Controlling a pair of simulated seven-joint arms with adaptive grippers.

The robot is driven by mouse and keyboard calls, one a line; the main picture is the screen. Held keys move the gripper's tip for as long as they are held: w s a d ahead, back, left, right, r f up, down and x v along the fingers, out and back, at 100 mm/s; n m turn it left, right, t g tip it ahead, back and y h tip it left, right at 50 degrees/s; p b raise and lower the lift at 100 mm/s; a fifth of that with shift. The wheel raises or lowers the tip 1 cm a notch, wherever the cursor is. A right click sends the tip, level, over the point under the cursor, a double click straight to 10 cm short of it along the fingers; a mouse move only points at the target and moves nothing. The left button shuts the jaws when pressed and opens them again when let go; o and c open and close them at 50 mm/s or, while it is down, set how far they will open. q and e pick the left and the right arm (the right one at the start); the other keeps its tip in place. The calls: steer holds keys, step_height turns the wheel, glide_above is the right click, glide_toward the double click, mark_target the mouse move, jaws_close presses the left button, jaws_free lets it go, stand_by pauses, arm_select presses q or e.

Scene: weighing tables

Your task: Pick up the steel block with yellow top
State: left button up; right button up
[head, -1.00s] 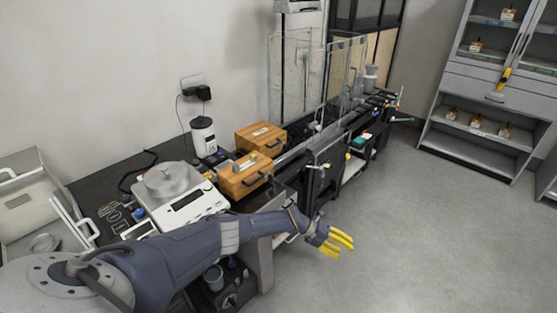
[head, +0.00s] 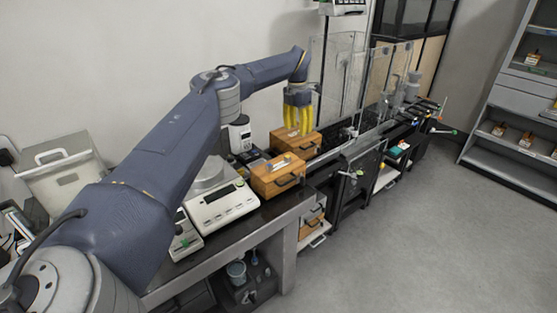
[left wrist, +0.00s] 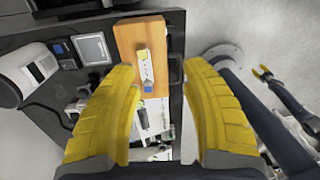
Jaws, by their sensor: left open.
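The steel block with yellow top (left wrist: 143,55) shows in the left wrist view, lying on top of a wooden box (left wrist: 128,40) near its middle. In the head view the small pieces on the front wooden box (head: 277,181) are too small to tell apart clearly. My left gripper (head: 298,132) is open and empty, pointing down by the back wooden box (head: 309,145). In the left wrist view its two yellow fingers (left wrist: 160,90) stand wide apart, with the block between and beyond them. My right gripper (left wrist: 264,74) shows small at the right of that view; its jaws are unclear.
A blue-ended piece (left wrist: 149,88) lies near the block on the box. A white balance (head: 222,205) stands left of the front box. A white jar (head: 239,135) stands behind it. Clear glass panels (head: 335,75) rise right of my left gripper.

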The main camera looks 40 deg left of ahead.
mark_target(287, 156)
arm_select(q)
steer(key=s+a+r, duration=0.1)
steer(key=a+r, duration=0.2)
steer(key=shift+n+y, duration=0.3)
steer(key=shift+y, duration=0.1)
steer(key=f, duration=1.6)
steer(key=shift+a+f, duration=0.25)
steer(key=shift+f, duration=0.15)
jaws_close()
